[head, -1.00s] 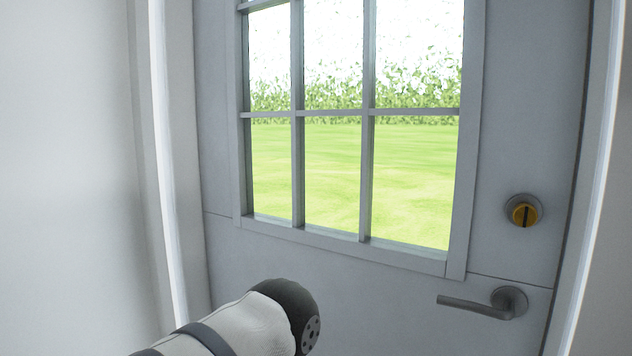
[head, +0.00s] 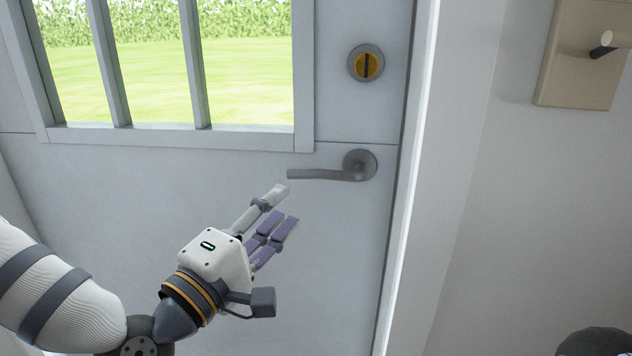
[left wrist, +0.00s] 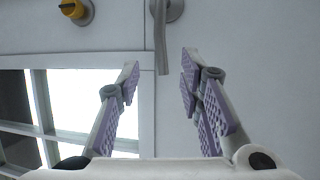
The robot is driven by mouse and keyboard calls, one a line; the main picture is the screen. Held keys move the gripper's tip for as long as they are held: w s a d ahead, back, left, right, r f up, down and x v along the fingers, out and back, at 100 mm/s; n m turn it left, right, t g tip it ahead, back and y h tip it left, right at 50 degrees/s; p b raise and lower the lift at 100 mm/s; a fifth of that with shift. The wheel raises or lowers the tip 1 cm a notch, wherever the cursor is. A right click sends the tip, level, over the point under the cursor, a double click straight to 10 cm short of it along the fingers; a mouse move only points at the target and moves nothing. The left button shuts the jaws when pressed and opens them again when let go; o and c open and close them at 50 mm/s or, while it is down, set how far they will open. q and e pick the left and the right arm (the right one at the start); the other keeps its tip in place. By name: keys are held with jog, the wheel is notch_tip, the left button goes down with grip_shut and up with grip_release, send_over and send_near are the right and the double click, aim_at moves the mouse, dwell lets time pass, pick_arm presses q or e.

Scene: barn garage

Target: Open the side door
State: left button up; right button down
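The grey side door (head: 180,180) has a paned window and sits flush in its frame, apparently closed. Its lever handle (head: 325,174) is at the right side and points left, about level. A round lock with a yellow centre (head: 366,64) is above it. My left gripper (head: 283,206) is open and empty, just below and in front of the lever's free end. In the left wrist view, the lever (left wrist: 160,38) lies ahead, lined up with the gap between the open fingers (left wrist: 159,80); I see no contact. My right gripper is not in view.
The white door frame (head: 417,170) runs close to the right of the handle. A beige wall plate with a peg (head: 580,55) is on the wall at upper right. A dark rounded part, possibly mine, shows at the bottom right corner.

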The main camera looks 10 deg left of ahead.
aim_at(313, 177)
pick_arm(q)
jog(key=x, duration=1.1)
jog(key=shift+w+d, duration=0.1)
jog(key=shift+c, duration=0.3)
grip_shut()
